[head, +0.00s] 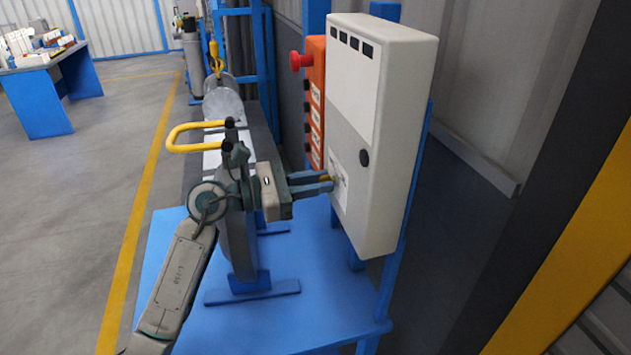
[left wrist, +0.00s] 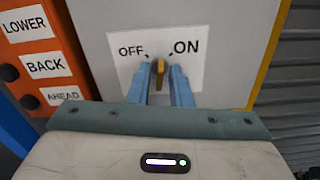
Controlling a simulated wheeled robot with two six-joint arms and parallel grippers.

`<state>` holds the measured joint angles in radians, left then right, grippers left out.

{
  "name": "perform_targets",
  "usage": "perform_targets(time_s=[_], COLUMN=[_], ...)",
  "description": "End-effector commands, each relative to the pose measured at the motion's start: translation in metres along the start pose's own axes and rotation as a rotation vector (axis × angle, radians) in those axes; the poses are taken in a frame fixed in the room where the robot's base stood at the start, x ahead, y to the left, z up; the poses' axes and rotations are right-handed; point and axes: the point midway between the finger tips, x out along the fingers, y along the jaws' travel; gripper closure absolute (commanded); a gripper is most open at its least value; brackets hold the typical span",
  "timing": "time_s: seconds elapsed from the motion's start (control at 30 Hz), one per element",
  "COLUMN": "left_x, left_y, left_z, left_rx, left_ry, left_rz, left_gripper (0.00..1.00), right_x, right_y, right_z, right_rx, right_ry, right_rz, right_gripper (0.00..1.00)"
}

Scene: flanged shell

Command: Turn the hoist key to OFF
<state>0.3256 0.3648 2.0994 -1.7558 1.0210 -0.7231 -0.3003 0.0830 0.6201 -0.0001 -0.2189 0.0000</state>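The hoist key (left wrist: 157,73) is a small yellow key on the front of a grey-white control box (head: 388,150). In the left wrist view it stands nearly upright on a white label (left wrist: 205,67), between the words OFF on the left and ON on the right. My left gripper (head: 328,182) reaches the box from the left. Its two blue fingers (left wrist: 161,82) are close together, one on each side of the key, and look shut on it. The fingers hide parts of the key's sides. My right gripper is not in view.
An orange panel (head: 315,100) with labelled buttons and a red knob (head: 300,61) stands beside the box. A yellow handle (head: 190,137) shows behind my wrist. A blue table (head: 320,300) lies below. The grey floor on the left is open, with another blue table (head: 40,105) farther off.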

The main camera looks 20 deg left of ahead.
Motion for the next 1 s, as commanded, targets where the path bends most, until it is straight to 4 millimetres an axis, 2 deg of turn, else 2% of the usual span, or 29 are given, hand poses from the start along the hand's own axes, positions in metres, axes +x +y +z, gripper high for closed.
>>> perform_targets(time_s=[0.03,0.07,0.1,0.57,1.0], left_x=[0.000,0.000,0.000,0.000,0.000], left_y=[0.000,0.000,0.000,0.000,0.002], left_z=[0.000,0.000,0.000,0.001,0.004], left_rx=[0.000,0.000,0.000,-0.069,-0.425], left_ry=[0.000,0.000,0.000,0.000,0.001], left_rz=[0.000,0.000,0.000,0.000,0.001], left_gripper=[0.92,0.98,1.00,1.00,1.00], right_x=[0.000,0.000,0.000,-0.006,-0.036], right_y=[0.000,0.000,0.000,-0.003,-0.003], right_z=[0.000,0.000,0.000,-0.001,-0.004], right_rx=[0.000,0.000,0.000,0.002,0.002], right_ry=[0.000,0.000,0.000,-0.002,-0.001], right_rz=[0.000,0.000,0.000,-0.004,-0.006], right_gripper=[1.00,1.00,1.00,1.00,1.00])
